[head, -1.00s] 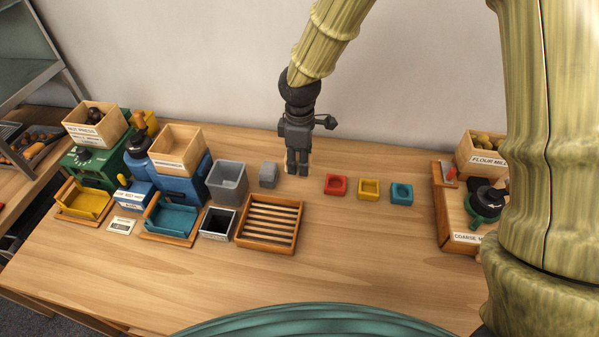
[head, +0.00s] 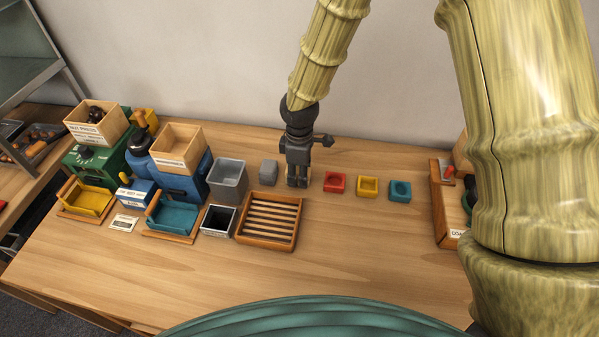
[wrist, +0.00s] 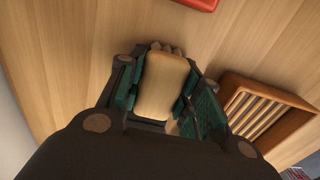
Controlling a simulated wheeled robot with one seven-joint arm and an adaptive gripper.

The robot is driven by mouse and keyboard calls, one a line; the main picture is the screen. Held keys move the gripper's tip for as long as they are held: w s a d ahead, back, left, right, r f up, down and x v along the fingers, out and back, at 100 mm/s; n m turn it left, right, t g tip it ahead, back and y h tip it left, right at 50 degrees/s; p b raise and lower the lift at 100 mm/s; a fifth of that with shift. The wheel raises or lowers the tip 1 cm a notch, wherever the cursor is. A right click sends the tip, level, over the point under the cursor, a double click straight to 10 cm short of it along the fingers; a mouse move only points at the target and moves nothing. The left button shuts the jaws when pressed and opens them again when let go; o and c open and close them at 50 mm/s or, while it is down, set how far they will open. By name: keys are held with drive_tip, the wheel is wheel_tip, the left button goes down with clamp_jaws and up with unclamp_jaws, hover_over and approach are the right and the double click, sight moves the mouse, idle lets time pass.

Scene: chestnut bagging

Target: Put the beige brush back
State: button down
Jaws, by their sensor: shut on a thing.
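The beige brush (wrist: 160,85) is between the fingers of my gripper in the wrist view, with its pale block-like body facing the camera. My gripper (wrist: 158,95) is shut on it. In the head view my gripper (head: 297,184) points down, close over the table between a grey block (head: 269,172) and a red dish (head: 334,182). The brush is hidden behind the fingers there. I cannot tell whether it touches the table.
A slatted wooden tray (head: 240,232) lies in front and left of my gripper. A grey bin (head: 228,180) stands left of the grey block. Yellow (head: 368,194) and teal (head: 400,198) dishes stand right of the red one. The table front is clear.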

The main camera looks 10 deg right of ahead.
drive_tip(key=shift+f, duration=0.1)
drive_tip(key=c, duration=1)
unclamp_jaws()
wheel_tip(320, 180, up, 12)
drive_tip(key=shift+r+b, duration=0.15)
drive_tip(key=shift+b, duration=0.75)
